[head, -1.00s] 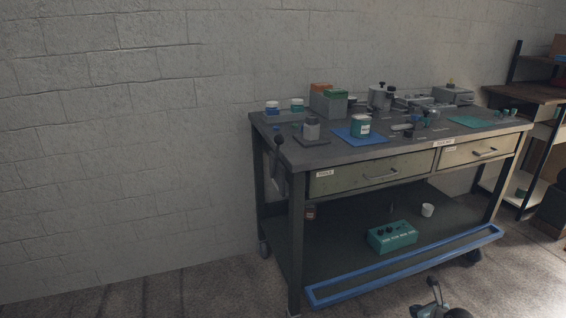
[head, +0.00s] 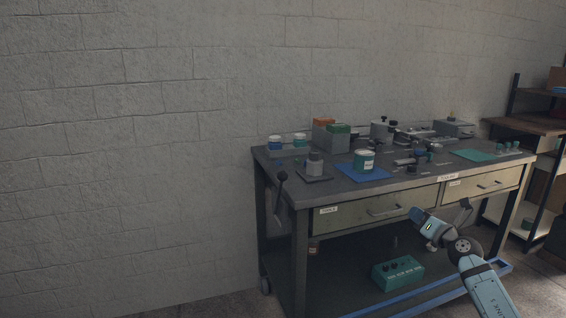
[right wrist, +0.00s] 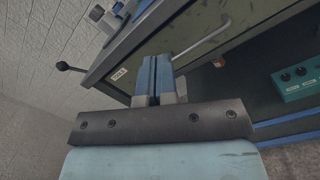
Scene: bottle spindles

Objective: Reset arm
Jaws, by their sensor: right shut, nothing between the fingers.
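My right gripper (head: 417,214) is in front of the workbench (head: 290,222), by the left drawer (head: 372,208), with its arm coming up from the bottom right. In the right wrist view its two fingers (right wrist: 154,75) are pressed together with nothing between them. The drawer's front and label show just beyond the fingers there. My left gripper is not in the head view.
The bench top holds a white-and-teal jar (head: 364,161) on a blue mat (head: 352,174), a grey bottle (head: 315,163) and several fixtures. A black lever (head: 281,190) stands out at the left side. A teal box (head: 398,272) sits on the lower shelf. A shelf rack (head: 541,170) stands at right.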

